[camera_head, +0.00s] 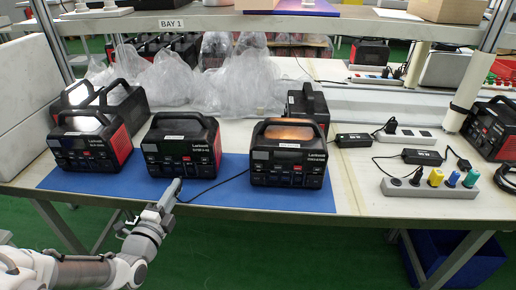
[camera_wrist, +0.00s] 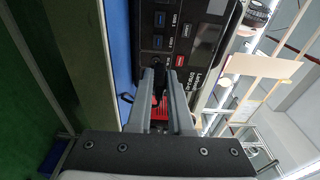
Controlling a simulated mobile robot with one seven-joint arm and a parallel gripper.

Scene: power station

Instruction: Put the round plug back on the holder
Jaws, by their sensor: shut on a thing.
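My gripper (camera_head: 176,186) is at the front of the middle power station (camera_head: 182,148), low at its front panel. In the wrist view my gripper (camera_wrist: 161,82) has its fingers around a small black plug (camera_wrist: 157,86), close to the panel's sockets. Whether the plug touches a socket cannot be told. A thin black cable (camera_head: 222,182) runs right from the gripper across the blue mat. A grey strip (camera_head: 430,188) at the right, likely the holder, bears black, yellow, blue and green plugs.
Power stations stand left (camera_head: 88,140) and right (camera_head: 289,153) of the middle one on the blue mat (camera_head: 236,198). Black adapters (camera_head: 422,157) and a second strip (camera_head: 404,138) lie at the right. Plastic bags (camera_head: 215,80) and a shelf (camera_head: 250,24) are behind.

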